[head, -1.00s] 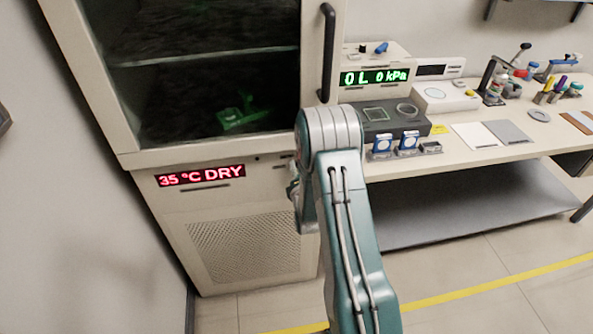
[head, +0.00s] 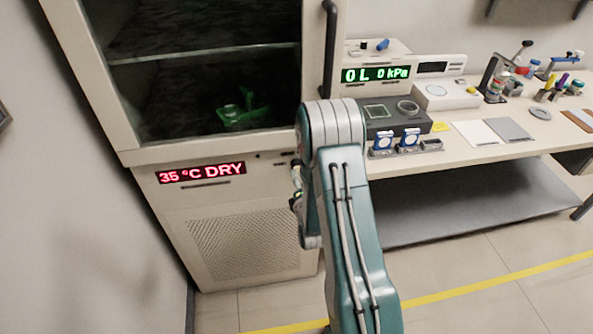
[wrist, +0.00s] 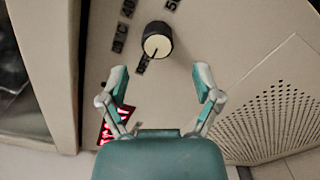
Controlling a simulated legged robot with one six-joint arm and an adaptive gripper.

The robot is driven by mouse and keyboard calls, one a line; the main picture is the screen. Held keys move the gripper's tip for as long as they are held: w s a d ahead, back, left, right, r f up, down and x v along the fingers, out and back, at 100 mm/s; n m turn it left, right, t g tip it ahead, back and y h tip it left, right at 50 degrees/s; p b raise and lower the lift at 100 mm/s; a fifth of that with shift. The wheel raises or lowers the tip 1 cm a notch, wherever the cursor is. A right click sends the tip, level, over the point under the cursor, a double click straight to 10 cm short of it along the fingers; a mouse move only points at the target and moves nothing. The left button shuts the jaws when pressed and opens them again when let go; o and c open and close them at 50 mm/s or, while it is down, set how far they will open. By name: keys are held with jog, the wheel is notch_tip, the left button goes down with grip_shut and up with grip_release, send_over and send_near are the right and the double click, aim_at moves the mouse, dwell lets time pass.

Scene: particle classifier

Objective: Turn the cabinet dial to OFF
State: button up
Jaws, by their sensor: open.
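The cabinet (head: 230,215) stands at the left in the head view, with a red display (head: 201,172) reading 35 °C DRY on its lower front. In the wrist view, the dial (wrist: 157,40) is a black knob with a pale face and a pointer line, with dark labels around it. My gripper (wrist: 161,82) is open and empty, with one fingertip on each side just below the dial in the picture. The fingers look apart from the dial. In the head view, my arm hides the dial and most of the gripper.
The cabinet's glass door has a black vertical handle (head: 328,50), and a green object (head: 240,112) sits inside. A workbench (head: 475,152) with instruments and a green 0 L 0 kPa display (head: 376,75) stands to the right. A perforated vent (wrist: 275,112) lies beside the dial panel.

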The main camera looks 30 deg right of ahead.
jog(key=v, duration=0.6)
jog(key=shift+s+a, duration=0.15)
jog(key=shift+s, duration=0.15)
jog(key=a+r+m+g+y, duration=0.25)
jog(key=a+r+m, duration=0.2)
jog(key=r, duration=0.35)
jog(key=a+r+m+g+y, duration=0.1)
jog(key=a+r+m+g, duration=0.2)
jog(key=r+m, duration=0.4)
jog(key=s+a+r+m+g, duration=0.2)
jog(key=s+r+m, duration=0.1)
jog(key=s, duration=0.4)
jog(key=s+a+r+m+g+y, duration=0.1)
jog(key=s+a+r+m+g, duration=0.1)
jog(key=s, duration=0.6)
jog(key=s+a+r+m+g, duration=0.1)
jog(key=s+r+m+g, duration=0.1)
jog(key=s+r+m, duration=0.2)
jog(key=s+r, duration=0.1)
jog(key=s, duration=0.2)
jog(key=shift+s+a+r, duration=0.2)
jog(key=shift+s+a, duration=0.2)
jog(key=shift+y, duration=0.25)
